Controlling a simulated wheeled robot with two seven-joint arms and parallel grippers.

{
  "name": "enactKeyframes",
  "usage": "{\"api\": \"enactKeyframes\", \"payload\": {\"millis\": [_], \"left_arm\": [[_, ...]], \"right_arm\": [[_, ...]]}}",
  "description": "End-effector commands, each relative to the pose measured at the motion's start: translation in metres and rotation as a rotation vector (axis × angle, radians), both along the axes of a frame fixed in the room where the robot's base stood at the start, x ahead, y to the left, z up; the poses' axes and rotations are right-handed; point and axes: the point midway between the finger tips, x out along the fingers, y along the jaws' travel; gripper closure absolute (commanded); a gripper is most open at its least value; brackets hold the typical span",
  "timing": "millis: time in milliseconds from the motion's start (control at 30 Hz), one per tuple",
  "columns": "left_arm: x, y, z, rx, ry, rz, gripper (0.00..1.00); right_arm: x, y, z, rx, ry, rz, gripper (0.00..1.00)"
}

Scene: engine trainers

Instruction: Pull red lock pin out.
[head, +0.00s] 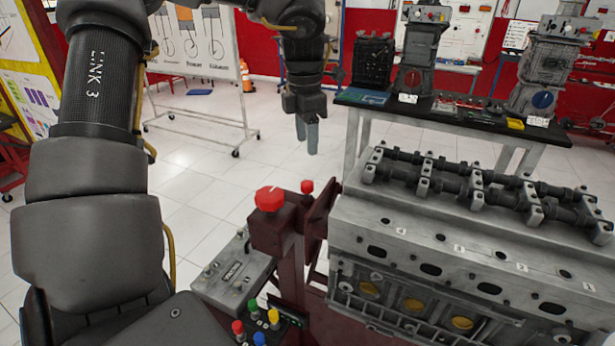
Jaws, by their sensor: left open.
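Two red knobs top the dark red engine stand (275,238). One is a large round red knob (270,198); the other is a smaller red knob (307,186) on a thin stem, just right of it. I cannot tell for certain which is the red lock pin; the smaller one looks more like a pin. My left gripper (306,133) hangs fingers down, above the knobs in the picture and apart from both. It is open, with nothing between its fingers. My right gripper is not in view.
A grey engine block (430,225) with camshafts stands right of the stand. A grey control box (232,280) and several coloured buttons (258,315) sit at lower left of it. A bench (470,125) with engine parts and a whiteboard stand (205,120) are behind. Floor lies open between.

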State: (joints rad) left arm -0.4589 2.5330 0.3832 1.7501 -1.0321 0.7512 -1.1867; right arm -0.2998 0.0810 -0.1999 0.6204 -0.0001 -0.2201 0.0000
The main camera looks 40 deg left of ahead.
Motion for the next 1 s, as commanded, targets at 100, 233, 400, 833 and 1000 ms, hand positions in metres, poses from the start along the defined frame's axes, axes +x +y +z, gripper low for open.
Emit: {"api": "enactKeyframes", "payload": {"millis": [100, 233, 400, 833, 1000], "left_arm": [[-0.005, -0.008, 0.001, 0.021, 0.025, -0.034, 0.50], [-0.005, -0.008, 0.000, 0.022, 0.028, -0.036, 0.50], [-0.005, -0.008, -0.018, 0.022, 0.029, -0.036, 0.50], [-0.005, -0.007, -0.090, 0.020, 0.028, -0.033, 0.50], [-0.005, -0.007, -0.104, 0.021, 0.025, -0.033, 0.50]], "right_arm": [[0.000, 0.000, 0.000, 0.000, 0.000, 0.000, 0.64], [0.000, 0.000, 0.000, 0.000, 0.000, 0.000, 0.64], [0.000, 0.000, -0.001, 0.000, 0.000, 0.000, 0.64], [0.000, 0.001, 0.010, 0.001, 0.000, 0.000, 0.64], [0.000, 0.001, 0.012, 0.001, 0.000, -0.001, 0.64]]}}
